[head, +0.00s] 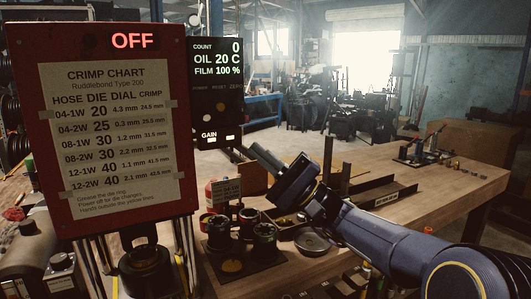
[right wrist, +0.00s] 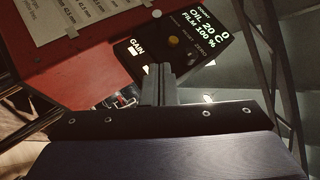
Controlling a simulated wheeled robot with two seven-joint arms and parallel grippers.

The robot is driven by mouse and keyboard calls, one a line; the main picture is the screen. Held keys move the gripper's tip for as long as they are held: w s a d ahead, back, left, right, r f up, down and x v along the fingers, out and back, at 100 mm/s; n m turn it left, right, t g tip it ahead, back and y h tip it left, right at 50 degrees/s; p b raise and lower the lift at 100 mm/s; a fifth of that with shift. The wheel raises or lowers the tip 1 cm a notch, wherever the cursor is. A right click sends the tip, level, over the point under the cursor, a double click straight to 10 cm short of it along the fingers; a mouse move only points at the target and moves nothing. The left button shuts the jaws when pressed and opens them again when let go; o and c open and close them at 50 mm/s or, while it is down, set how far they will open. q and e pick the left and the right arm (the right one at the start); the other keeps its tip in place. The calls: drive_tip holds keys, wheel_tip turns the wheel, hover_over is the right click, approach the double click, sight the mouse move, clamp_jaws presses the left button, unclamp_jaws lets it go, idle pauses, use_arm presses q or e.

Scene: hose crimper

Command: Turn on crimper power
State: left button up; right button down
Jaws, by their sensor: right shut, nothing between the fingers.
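The crimper's red front panel (head: 188,150) stands at the left of the head view, with a lit red "OFF" display (head: 133,40) above its chart. Beside it is a black control panel (head: 232,100) reading COUNT 0, OIL 20 C, FILM 100 %. It carries small knobs or buttons and a GAIN label; it also shows tilted in the right wrist view (right wrist: 200,62), with a yellowish knob (right wrist: 173,42). My right gripper (head: 254,150) is shut and empty, its fingertips (right wrist: 160,68) pointing toward that panel's lower part. I cannot tell whether they touch it. My left gripper is out of view.
A wooden bench (head: 440,185) runs to the right. The bench's middle right is mostly clear.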

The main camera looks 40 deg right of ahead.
sight(206, 112)
drive_tip(key=p+x, duration=0.2)
drive_tip(key=x, duration=0.4)
drive_tip(key=shift+r, duration=0.2)
drive_tip(key=a, duration=0.1)
drive_tip(key=a+r+p, duration=0.1)
drive_tip(key=shift+a+r+p, duration=0.3)
drive_tip(key=shift+a, duration=0.4)
